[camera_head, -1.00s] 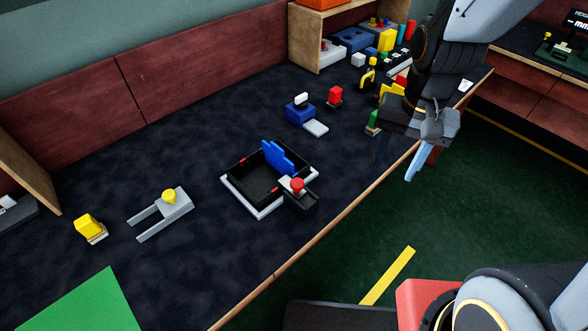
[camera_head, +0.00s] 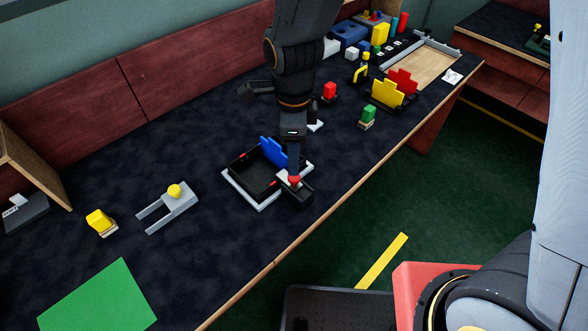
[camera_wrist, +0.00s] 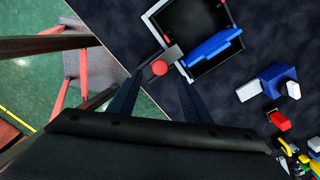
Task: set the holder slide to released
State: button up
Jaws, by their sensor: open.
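The holder is a black open tray with a light grey rim (camera_head: 235,188), holding an upright blue notched piece (camera_head: 272,150). At its near right corner is a slide on a black base (camera_head: 300,197), with a red round knob (camera_head: 294,180). My gripper (camera_head: 293,170) points down at the knob and partly hides it and the slide. In the wrist view the red knob (camera_wrist: 160,67) shows between the tips of my open gripper (camera_wrist: 158,80). I cannot tell whether the fingers touch it. The blue piece (camera_wrist: 213,48) is beside it.
The table's front edge is close to the slide.

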jog(key=shift+f+p, duration=0.5)
jog(key=shift+f, duration=3)
